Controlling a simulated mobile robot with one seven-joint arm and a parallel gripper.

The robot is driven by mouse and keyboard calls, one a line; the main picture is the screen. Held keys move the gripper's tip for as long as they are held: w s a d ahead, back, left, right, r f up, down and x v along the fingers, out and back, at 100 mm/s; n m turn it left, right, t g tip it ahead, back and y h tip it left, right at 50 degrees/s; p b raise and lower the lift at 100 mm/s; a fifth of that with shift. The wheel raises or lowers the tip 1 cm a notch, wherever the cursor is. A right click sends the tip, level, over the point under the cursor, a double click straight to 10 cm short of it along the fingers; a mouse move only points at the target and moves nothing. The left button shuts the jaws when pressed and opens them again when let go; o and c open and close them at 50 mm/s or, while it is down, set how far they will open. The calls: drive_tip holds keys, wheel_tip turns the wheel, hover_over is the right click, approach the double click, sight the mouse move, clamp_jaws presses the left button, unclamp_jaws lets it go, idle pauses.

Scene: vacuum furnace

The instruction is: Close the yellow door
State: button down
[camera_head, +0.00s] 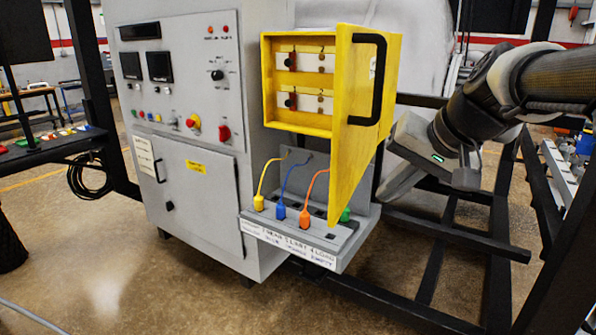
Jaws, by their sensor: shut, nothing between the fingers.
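The yellow door (352,140) stands open on the yellow box (297,39), swung out toward me at the box's right side. Its black handle (380,80) is on the outer face, near the upper edge. Inside the box are two pale rows with red and black parts. My gripper (384,197) is to the right of the door, on its outer side and below the handle, and looks shut and empty. Its tips point down and left. I cannot tell whether they touch the door.
A grey control cabinet (190,90) stands left of the box. Below the door, a grey shelf (300,238) holds yellow, blue, orange and green plugs with cables. Black frame bars (450,232) run below my arm. Floor in front is clear.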

sight(346, 205)
drive_tip(key=w+a+f, duration=0.3)
drive_tip(key=a, duration=0.1)
drive_tip(key=shift+w+a, duration=0.3)
drive_tip(key=shift+w, duration=0.05)
drive_tip(key=shift+r, duration=0.1)
